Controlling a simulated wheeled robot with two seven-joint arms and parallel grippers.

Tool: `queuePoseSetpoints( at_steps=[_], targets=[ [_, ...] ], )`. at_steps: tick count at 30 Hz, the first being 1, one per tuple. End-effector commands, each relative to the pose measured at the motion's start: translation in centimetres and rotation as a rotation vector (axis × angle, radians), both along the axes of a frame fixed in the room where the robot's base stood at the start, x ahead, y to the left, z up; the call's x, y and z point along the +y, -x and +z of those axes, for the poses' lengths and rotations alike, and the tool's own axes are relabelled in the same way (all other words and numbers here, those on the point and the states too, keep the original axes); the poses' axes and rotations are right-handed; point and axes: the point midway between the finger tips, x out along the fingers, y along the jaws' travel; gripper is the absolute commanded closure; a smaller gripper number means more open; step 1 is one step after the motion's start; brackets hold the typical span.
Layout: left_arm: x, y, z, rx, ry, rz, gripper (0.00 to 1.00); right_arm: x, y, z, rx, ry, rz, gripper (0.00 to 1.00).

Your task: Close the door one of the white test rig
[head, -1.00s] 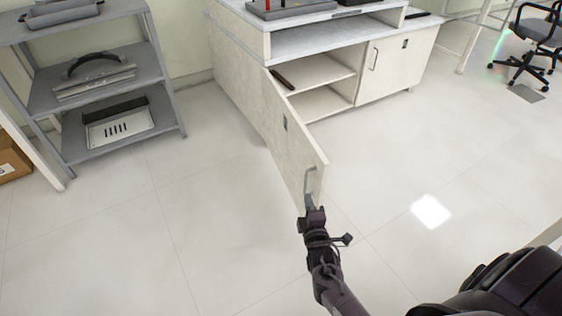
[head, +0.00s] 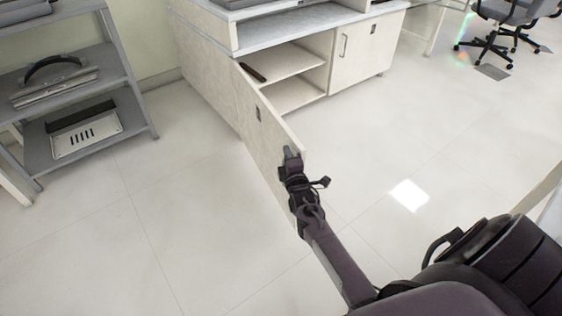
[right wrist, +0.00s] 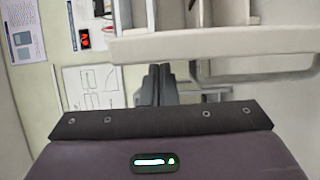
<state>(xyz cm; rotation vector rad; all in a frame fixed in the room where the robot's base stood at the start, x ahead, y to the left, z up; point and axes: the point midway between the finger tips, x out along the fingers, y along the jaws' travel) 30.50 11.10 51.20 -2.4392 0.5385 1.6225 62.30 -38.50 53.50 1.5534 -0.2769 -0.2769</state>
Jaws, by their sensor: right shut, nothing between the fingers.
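The white test rig (head: 190,60) is a pale cabinet at the top of the head view. Its left door (head: 262,138) stands wide open, swung out toward me, baring a shelf; a small dark plate is on its face. My right gripper (head: 290,154) is shut and empty at the door's free edge, covering the handle area. In the right wrist view my fingers (right wrist: 157,84) are together, beside what looks like the door's pale edge (right wrist: 210,46) and a grey handle bar (right wrist: 255,76). I cannot tell whether they touch. My left gripper is not in view.
The rig's other door (head: 357,55) is closed, to the right. A dark object (head: 252,72) lies on the open shelf. A grey shelf rack (head: 80,100) stands at the left, and an office chair (head: 505,25) at the top right. The floor between is clear.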

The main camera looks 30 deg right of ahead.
Motion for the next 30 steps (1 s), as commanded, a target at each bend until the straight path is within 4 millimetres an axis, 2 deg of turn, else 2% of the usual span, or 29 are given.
queuePoseSetpoints(
  at_steps=[3, 20, 30],
  targets=[
    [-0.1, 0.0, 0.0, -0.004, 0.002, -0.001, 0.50, -0.6, 0.1, 0.0, 0.000, 0.000, 0.000, 1.00],
    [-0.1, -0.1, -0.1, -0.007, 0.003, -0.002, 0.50, -1.0, 0.1, -0.1, -0.001, 0.001, 0.005, 1.00],
    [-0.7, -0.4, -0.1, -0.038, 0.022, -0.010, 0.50, -3.4, 0.3, -0.3, -0.006, 0.006, 0.038, 1.00]
  ],
)
